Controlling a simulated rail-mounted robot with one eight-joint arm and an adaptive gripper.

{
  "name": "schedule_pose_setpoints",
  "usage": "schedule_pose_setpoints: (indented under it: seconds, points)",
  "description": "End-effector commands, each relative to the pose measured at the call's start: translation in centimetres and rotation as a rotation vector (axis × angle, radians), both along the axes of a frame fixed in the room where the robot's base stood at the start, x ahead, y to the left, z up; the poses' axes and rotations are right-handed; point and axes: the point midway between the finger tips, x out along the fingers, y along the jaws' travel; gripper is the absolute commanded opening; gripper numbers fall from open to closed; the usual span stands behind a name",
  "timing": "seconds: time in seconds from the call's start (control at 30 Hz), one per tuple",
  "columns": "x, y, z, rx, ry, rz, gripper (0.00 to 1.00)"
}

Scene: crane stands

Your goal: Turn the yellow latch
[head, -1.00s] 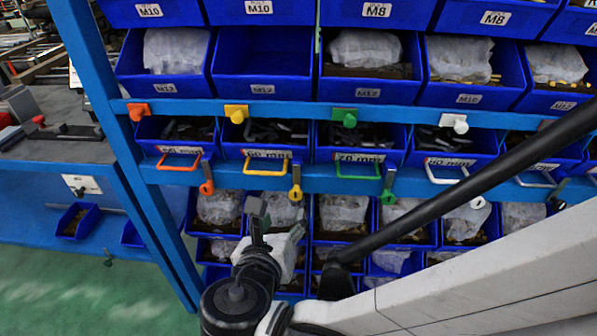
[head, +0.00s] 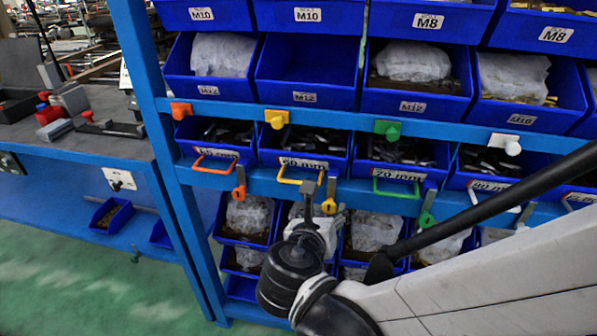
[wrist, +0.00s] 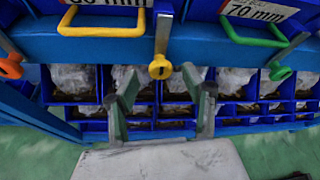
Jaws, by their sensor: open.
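The exact depth gap to the latch is hard to tell.
An orange latch (head: 239,192) and a green latch (head: 427,218) hang on either side. A yellow handle (head: 303,182) and yellow knob (head: 276,118) are close by. Blue bins fill the shelves above and below the rail (head: 350,192). A workbench (head: 70,148) stands left.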

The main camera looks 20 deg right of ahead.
Motion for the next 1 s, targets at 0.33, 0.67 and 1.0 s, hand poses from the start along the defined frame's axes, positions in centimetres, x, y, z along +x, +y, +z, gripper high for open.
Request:
schedule_pose_setpoints:
  seconds: [0.33, 0.67, 1.0]
  points:
    - [2.7, -1.8, -1.4, -0.001, 0.000, -0.002, 0.45]
    - [3.2, -2.1, -1.5, 0.000, 0.000, 0.000, 0.45]
    - [3.2, -2.1, -1.5, 0.000, -0.001, 0.000, 0.13]
